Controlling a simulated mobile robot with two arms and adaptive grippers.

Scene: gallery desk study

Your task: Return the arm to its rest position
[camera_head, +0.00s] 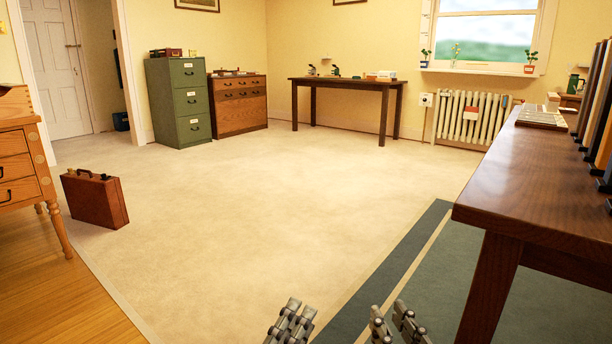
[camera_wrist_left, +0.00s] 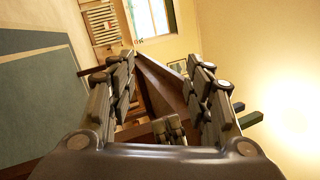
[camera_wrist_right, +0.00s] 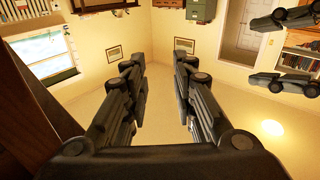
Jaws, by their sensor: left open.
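My left gripper (camera_head: 290,322) shows at the bottom edge of the head view, empty, above the pale carpet. In the left wrist view its two dark fingers (camera_wrist_left: 160,95) stand apart with nothing between their pads. My right gripper (camera_head: 398,325) is just to the right of it, by the dark table. In the right wrist view its fingers (camera_wrist_right: 160,100) are spread and empty, with wall behind the gap. The left gripper's fingers also show at the upper right of the right wrist view. Most of both arms is out of the head view.
A dark wooden table (camera_head: 540,170) with books and a tray stands close on the right. A brown case (camera_head: 95,198) stands on the floor at left beside a wooden desk (camera_head: 20,165). A green cabinet (camera_head: 180,100) and radiator (camera_head: 470,118) are far off. The middle floor is clear.

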